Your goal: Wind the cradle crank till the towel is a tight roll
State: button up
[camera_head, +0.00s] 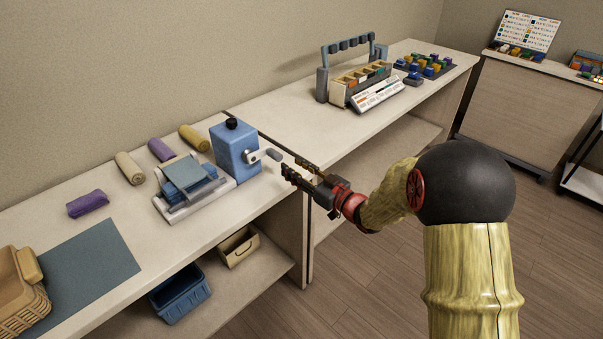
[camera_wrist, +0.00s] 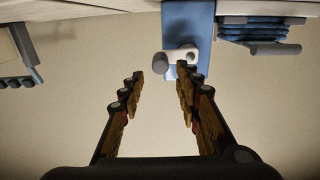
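The blue crank box (camera_head: 236,148) with a black knob on top stands on the counter. A white crank arm with a grey handle (camera_head: 273,155) sticks out of its right side. The cradle (camera_head: 180,213) beside the box holds a blue towel (camera_head: 186,174) lying in flat folds, not a roll. My gripper (camera_head: 294,168) is open and empty, just right of the handle. In the wrist view the grey handle (camera_wrist: 161,63) shows just ahead of the spread fingertips (camera_wrist: 159,75), apart from them as far as I can tell. The folded towel (camera_wrist: 254,30) shows there too.
Rolled towels in yellow (camera_head: 195,138), purple (camera_head: 161,150) and beige (camera_head: 130,168) lie behind the cradle. Another purple roll (camera_head: 88,204) lies left, near a grey-green mat (camera_head: 90,255) and a wicker basket (camera_head: 20,285). A wooden rack (camera_head: 362,84) stands farther right.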

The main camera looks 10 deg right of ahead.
aim_at(280, 159)
jog(key=shift+b+x, duration=0.3)
jog(key=shift+x, duration=2.45)
jog(key=c, duration=0.4)
jog(key=c, duration=0.3)
jog(key=shift+c, duration=0.8)
jog(key=shift+f, duration=0.15)
